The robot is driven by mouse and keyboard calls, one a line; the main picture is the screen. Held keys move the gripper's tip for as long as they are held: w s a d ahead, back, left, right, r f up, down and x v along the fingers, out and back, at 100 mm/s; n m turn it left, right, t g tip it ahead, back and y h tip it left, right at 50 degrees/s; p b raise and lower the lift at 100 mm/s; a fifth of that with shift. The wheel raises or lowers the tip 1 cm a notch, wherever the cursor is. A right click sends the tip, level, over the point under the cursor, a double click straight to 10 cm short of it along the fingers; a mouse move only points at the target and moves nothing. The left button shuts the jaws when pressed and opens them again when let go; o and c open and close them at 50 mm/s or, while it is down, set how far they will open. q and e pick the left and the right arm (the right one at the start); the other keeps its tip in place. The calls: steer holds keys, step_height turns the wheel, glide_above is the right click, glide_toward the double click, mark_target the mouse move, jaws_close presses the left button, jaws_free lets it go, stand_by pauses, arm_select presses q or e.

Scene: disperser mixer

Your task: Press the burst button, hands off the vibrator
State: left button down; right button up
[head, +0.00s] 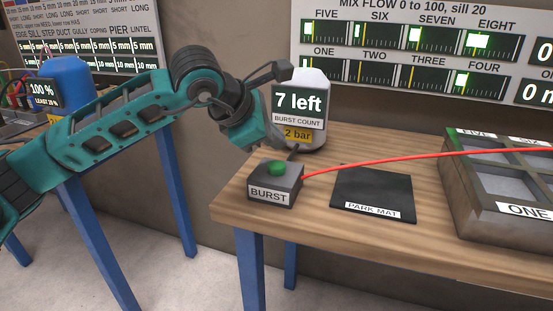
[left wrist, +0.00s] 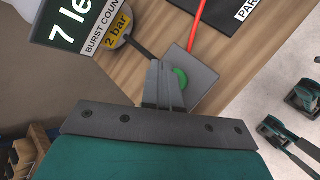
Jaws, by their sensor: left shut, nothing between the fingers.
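The burst button is a green round cap (head: 277,168) on a grey box labelled BURST (head: 274,188), at the left front of the wooden bench. The cap also shows in the left wrist view (left wrist: 180,78), partly hidden by my fingers. My left gripper (head: 291,153) is shut and empty, its fingertips close above and beside the button in the head view. In the left wrist view the closed fingers (left wrist: 164,80) overlap the cap's left side; I cannot tell whether they touch it. I see no vibrator in either view. My right gripper is not in view.
A counter (head: 300,105) reading "7 left" and "2 bar" stands just behind the button. A red hose (head: 400,158) runs right from the box. The park mat (head: 372,195) is bare. A grey compartmented mould (head: 465,215) stands at right, below a mix flow panel (head: 425,50).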

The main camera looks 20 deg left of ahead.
mark_target(274, 165)
arm_select(q)
steer(key=shift+r+p, duration=0.8)
steer(key=shift+r, duration=1)
steer(key=shift+f, duration=0.1)
